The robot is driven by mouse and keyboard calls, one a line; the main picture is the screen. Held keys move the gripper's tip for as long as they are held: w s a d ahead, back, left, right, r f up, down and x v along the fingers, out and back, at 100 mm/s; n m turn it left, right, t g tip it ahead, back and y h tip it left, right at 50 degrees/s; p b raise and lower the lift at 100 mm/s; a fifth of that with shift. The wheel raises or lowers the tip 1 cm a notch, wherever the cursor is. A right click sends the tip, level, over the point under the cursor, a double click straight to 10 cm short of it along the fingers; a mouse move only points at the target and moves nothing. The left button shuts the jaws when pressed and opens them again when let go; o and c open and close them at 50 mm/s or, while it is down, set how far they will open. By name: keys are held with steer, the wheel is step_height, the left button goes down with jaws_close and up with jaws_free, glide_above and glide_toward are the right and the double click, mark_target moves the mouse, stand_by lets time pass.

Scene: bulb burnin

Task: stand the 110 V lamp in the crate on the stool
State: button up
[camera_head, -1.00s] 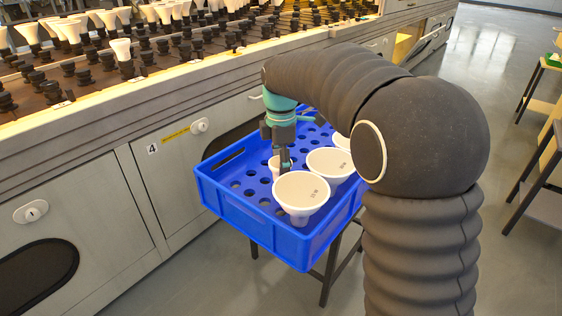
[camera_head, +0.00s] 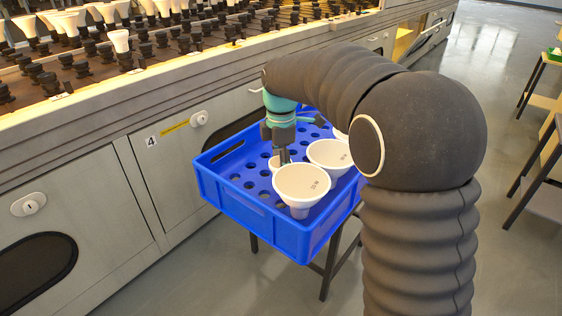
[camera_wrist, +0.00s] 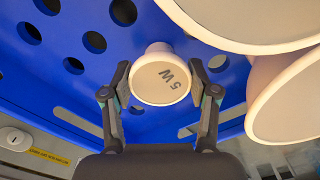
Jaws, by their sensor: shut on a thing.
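My gripper (camera_head: 283,157) is shut on a small white lamp (camera_head: 273,162) in the blue crate (camera_head: 265,227). In the wrist view the fingers (camera_wrist: 161,82) lie on either side of this lamp (camera_wrist: 160,78), whose round face reads "5 W". It looks upright over the holed crate floor (camera_wrist: 100,14); its base is hidden, so I cannot tell whether it sits in a hole. A larger white lamp (camera_head: 301,183) stands in front of it, another (camera_head: 329,155) to the right, their marks too small to read surely. The crate rests on a dark-legged stool (camera_head: 329,266).
Two large lamps crowd the right of the wrist view, close to my right finger. Many holes on the crate's left side are free. A long metal bench (camera_head: 180,95) with dark sockets and white lamps runs behind. Another stool (camera_head: 535,190) stands far right.

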steer(key=shift+f, duration=0.15)
steer(key=o, duration=1.2)
steer(key=shift+o, duration=0.2)
step_height(320, 180, up, 12)
